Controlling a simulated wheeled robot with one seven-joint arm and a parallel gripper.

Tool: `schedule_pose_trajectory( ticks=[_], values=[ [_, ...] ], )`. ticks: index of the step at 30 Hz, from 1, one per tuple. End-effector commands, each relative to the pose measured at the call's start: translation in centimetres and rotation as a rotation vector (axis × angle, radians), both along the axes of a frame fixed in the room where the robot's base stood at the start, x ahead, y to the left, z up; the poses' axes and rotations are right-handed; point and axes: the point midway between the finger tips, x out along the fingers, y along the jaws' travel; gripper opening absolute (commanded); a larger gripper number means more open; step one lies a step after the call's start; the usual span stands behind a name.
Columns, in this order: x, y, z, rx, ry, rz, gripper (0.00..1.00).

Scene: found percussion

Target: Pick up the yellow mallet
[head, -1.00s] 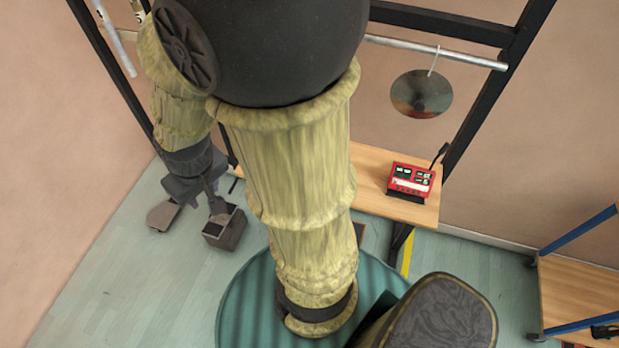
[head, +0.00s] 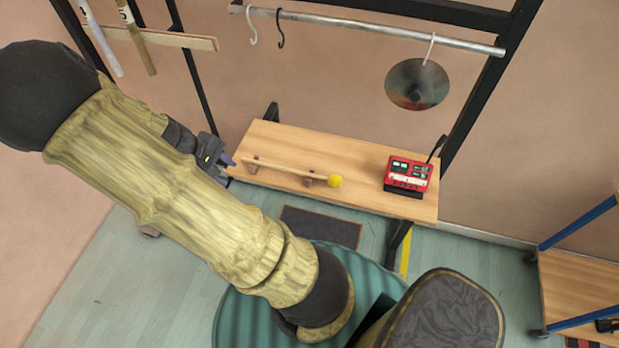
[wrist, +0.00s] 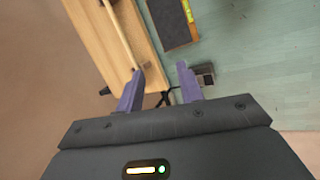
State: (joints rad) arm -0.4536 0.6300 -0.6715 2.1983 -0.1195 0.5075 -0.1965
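The yellow mallet (head: 334,181) lies on small wooden rests on a wooden bench (head: 376,160). Its round yellow head is toward the right and its pale handle runs left. My gripper (head: 226,162) is at the bench's left end, near the handle end, and partly hidden by my arm. In the wrist view the two purple fingers of my gripper (wrist: 160,72) are apart with nothing between them. A pale handle (wrist: 118,32) runs along the bench toward the left finger; the yellow head is out of that view.
A red device (head: 408,174) stands on the bench's right end. A hanging cymbal (head: 417,85) and two hooks hang from a metal bar (head: 380,30) above. A dark mat (head: 321,227) lies on the floor before the bench. A second wooden shelf (head: 580,285) is at right.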

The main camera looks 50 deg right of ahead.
Motion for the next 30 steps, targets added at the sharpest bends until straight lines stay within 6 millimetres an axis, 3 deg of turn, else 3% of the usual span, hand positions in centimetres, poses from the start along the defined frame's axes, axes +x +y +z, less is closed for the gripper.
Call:
schedule_pose_trajectory(
  ticks=[1,6,20,30],
  values=[
    [0.7,-0.9,-0.8,-0.061,0.03,0.026,0.37],
    [2.4,-3.2,-0.6,-0.205,0.082,0.082,0.37],
    [2.8,-3.8,-0.4,-0.239,0.093,0.094,0.37],
    [1.9,-7.0,-4.1,-0.239,0.098,0.091,0.37]
  ],
)
